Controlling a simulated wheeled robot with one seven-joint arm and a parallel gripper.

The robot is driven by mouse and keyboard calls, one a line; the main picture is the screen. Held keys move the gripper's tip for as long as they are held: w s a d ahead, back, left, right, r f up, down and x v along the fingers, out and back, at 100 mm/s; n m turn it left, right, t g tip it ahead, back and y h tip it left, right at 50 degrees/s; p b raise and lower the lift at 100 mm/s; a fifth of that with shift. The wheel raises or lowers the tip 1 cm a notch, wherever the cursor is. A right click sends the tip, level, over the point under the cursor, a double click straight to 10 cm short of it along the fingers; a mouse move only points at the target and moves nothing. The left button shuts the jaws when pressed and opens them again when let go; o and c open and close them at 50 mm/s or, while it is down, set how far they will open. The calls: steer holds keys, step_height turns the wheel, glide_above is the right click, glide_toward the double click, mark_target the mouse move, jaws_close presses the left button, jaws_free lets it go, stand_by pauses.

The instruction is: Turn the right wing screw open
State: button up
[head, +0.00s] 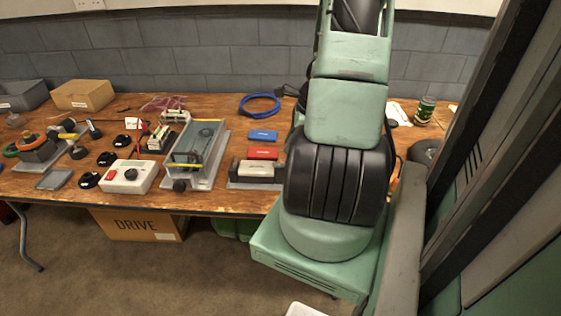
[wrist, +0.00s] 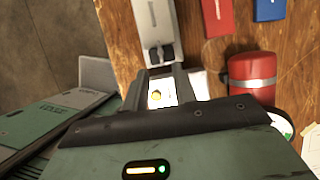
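In the wrist view my gripper (wrist: 161,72) points down at the table with its two dark fingers apart. A white piece with a small gold-coloured part (wrist: 157,96) shows in the gap between the fingers. I cannot tell whether this gold part is the right wing screw, or whether a finger touches anything. Just beyond the fingertips is a grey metal device (wrist: 152,24) with black parts at its near end. It also shows in the head view (head: 256,171), left of my arm. My arm hides the gripper and its surroundings in the head view.
A red block (wrist: 216,15) and a blue block (wrist: 268,8) lie beside the device. A red cylinder with a grey band (wrist: 252,70) is close to the right of the fingers. Left of the device stand a clear-topped unit (head: 197,145) and a white control box (head: 130,177).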

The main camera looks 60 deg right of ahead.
mark_target(278, 164)
steer(key=b+x, duration=0.1)
steer(key=x, duration=0.6)
steer(key=shift+w+f+b, duration=0.1)
steer(key=shift+f+b, duration=0.15)
steer(key=shift+b, duration=0.1)
steer(key=shift+c, duration=0.4)
jaws_close()
